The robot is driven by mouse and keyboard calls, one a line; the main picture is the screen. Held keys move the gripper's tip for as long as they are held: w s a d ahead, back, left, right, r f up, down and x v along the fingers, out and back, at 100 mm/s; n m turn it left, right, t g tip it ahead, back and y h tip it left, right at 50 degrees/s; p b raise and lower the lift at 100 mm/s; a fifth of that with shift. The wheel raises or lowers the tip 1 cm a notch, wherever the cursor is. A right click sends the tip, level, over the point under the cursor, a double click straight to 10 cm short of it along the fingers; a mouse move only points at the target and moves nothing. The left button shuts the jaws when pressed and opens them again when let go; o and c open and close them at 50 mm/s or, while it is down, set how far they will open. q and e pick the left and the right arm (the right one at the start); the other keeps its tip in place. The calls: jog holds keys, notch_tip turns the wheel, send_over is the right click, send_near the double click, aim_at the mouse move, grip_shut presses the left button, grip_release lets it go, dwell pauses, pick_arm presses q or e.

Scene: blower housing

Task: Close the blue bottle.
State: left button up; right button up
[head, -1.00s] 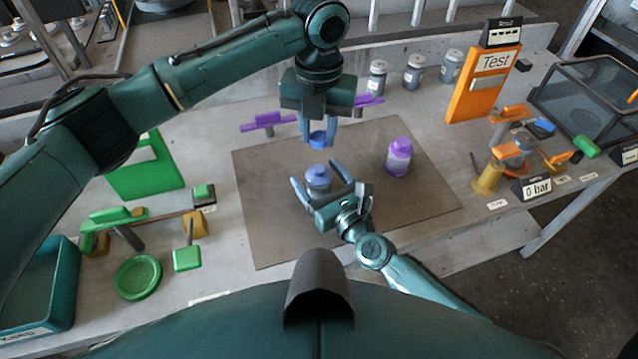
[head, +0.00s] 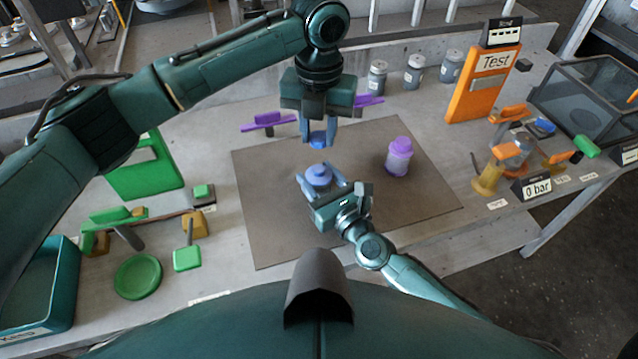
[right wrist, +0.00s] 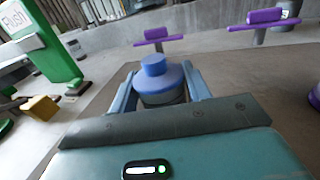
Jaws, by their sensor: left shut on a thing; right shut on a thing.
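The blue bottle (head: 318,177) stands on the brown mat (head: 275,235), upright, with a blue shoulder and a narrower blue top. My right gripper (head: 319,180) is shut around its body from the near side. In the right wrist view the bottle (right wrist: 160,84) sits between the two light-blue fingers. My left gripper (head: 318,132) points down behind and above the bottle, shut on a small blue cap (head: 318,139). The cap is apart from the bottle and partly hidden by the fingers.
A purple-capped bottle (head: 398,157) stands on the mat to the right. Purple-handled fixtures (head: 265,122) stand behind the mat. Grey jars (head: 414,70) line the back. Green parts (head: 138,277) lie left, an orange test panel (head: 484,84) right. The front of the mat is clear.

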pick_arm(q)
send_over(318, 169)
jog(key=shift+s+d+f, duration=0.1)
jog(key=shift+f, duration=2.4)
jog(key=shift+f, duration=0.1)
jog(key=shift+f, duration=0.8)
jog(key=shift+f, duration=0.55)
jog(key=m, duration=0.6)
jog(key=shift+m, duration=0.3)
jog(key=o, duration=0.9)
jog(key=shift+o, duration=0.2)
